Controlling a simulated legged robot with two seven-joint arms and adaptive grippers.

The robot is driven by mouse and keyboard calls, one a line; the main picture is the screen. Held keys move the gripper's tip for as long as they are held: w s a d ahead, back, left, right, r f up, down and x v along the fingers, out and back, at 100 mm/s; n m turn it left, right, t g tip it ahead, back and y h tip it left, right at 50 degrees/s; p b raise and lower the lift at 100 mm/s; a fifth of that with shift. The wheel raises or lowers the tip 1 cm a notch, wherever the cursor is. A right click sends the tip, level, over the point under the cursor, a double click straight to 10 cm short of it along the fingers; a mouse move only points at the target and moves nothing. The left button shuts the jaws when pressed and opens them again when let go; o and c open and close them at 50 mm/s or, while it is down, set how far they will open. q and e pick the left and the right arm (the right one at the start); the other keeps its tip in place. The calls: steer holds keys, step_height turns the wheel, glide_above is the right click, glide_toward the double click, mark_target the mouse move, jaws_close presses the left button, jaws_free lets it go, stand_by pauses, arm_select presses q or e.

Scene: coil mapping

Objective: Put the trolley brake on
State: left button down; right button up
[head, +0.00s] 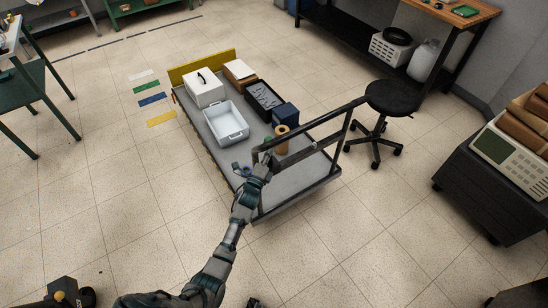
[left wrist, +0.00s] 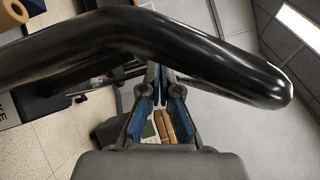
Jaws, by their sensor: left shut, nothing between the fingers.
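The trolley (head: 300,182) is a flat grey platform with a black tubular handle frame (head: 318,122) at its near right end. My left arm reaches up from the bottom of the head view, and my left gripper (head: 268,160) is at the left side of this frame. In the left wrist view its blue-padded fingers (left wrist: 160,98) are shut and empty. The black handle tube (left wrist: 150,38) crosses close in front of them there; I cannot tell if they touch. I cannot make out a brake part. My right gripper is not seen.
The trolley carries a white tray (head: 227,124), a white box (head: 204,87), a black crate (head: 264,98), a blue box (head: 285,115) and a tan roll (head: 281,138). A black stool (head: 391,98) stands close right. Floor (head: 130,215) left of the trolley is clear.

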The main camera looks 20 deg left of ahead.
arm_select(q)
steer(key=shift+w+a+r, duration=0.2)
steer(key=shift+w+a, duration=0.35)
steer(key=shift+a, duration=0.05)
steer(key=shift+a, duration=0.1)
